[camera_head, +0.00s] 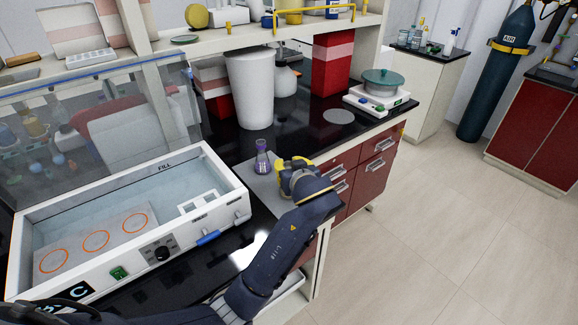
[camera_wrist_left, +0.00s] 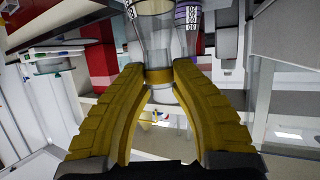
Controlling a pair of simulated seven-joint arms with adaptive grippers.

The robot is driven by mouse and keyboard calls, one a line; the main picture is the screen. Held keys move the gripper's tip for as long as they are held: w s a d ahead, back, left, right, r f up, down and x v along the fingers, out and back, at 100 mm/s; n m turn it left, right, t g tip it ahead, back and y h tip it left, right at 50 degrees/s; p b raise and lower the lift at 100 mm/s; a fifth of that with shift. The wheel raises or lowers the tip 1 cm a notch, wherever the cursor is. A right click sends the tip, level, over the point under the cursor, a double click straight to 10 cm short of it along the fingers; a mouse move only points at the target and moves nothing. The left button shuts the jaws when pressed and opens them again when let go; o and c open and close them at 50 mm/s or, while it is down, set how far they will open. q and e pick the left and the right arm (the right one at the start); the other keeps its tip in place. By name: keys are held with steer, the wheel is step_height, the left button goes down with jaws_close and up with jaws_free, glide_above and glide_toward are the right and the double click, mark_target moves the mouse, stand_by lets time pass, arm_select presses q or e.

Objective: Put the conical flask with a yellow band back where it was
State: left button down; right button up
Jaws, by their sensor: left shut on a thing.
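My left gripper (camera_head: 290,168) is shut on the conical flask with a yellow band. In the left wrist view the yellow fingers (camera_wrist_left: 159,80) close around the neck of this clear glass flask (camera_wrist_left: 154,28), at its yellow band. That view looks upside down. In the head view the held flask is hidden or blends with the gripper, so I cannot tell whether its base touches the counter. A second conical flask with a purple band (camera_head: 262,158) stands upright just left of the gripper; it also shows close beside the held one in the wrist view (camera_wrist_left: 187,15). My right gripper is not in view.
A white water bath (camera_head: 200,222) lies left of the gripper. A tall white container (camera_head: 251,90) stands behind the flasks. A grey pad (camera_head: 262,187) lies beneath. A balance (camera_head: 378,100) is at the right rear. The black counter behind the gripper has free room.

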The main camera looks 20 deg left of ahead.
arm_select(q)
steer(key=c, duration=1.1)
jaws_free()
steer(key=shift+f, duration=0.1)
steer(key=shift+c, duration=0.2)
steer(key=shift+r, duration=0.2)
steer(key=shift+v, duration=2.8)
